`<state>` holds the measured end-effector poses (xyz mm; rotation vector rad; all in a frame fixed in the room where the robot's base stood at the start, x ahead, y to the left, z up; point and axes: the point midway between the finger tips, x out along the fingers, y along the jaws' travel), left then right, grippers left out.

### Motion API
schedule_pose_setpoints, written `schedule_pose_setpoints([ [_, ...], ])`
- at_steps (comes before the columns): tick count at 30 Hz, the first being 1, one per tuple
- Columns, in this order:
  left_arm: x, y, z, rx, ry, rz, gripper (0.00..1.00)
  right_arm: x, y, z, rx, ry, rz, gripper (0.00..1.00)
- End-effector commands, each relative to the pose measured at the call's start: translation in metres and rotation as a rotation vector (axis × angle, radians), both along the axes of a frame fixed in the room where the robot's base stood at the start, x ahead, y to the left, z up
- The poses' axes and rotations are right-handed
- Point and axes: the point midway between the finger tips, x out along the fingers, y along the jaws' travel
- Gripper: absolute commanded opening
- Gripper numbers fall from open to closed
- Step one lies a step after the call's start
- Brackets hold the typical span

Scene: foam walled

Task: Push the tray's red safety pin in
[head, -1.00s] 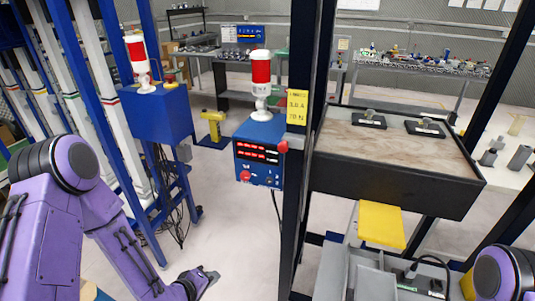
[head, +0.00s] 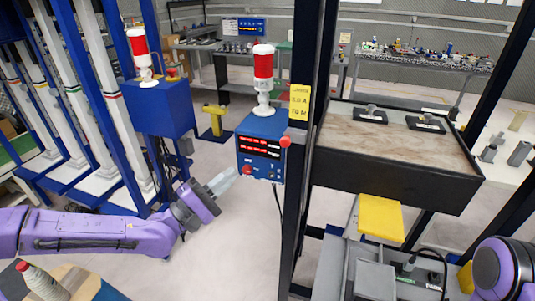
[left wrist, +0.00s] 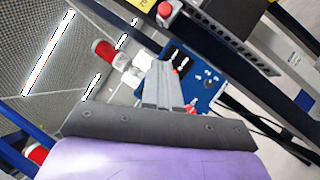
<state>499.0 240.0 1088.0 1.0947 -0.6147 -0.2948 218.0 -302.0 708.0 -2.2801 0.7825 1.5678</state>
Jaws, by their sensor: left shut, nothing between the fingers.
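The tray (head: 385,145) has a brown top and a deep black frame, and stands at the right in the head view. A red pin head (head: 285,141) sticks out at the dark post by the tray's left side; in the left wrist view a red knob that looks like it (left wrist: 165,10) is at the top. My left gripper (head: 230,176) is shut and empty, below and left of the pin and apart from it. Its closed fingers also show in the left wrist view (left wrist: 161,70). My right gripper is out of view.
A blue control box (head: 261,150) with a red button and a red-and-white lamp (head: 263,75) stands just beyond my left fingertips. The dark post (head: 304,120) rises between box and tray. A yellow pad (head: 380,218) sits below the tray.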

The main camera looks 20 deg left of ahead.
Motion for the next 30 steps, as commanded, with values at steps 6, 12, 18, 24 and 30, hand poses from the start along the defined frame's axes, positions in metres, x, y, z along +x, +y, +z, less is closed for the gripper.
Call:
schedule_pose_setpoints([
  [6, 0.027, -0.020, 0.006, 0.004, 0.004, -0.006, 0.00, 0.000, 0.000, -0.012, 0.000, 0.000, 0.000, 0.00],
  [12, 0.063, -0.043, 0.025, 0.005, 0.004, -0.004, 0.00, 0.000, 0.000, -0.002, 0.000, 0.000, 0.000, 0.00],
  [18, 0.070, -0.070, 0.042, 0.000, 0.002, -0.004, 0.00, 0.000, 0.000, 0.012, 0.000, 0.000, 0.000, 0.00],
  [24, 0.072, -0.079, 0.044, -0.001, 0.002, -0.001, 0.00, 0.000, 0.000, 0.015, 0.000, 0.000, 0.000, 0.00],
  [30, 0.072, -0.079, 0.044, 0.000, 0.001, -0.001, 0.00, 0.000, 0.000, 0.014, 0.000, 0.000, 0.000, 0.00],
])
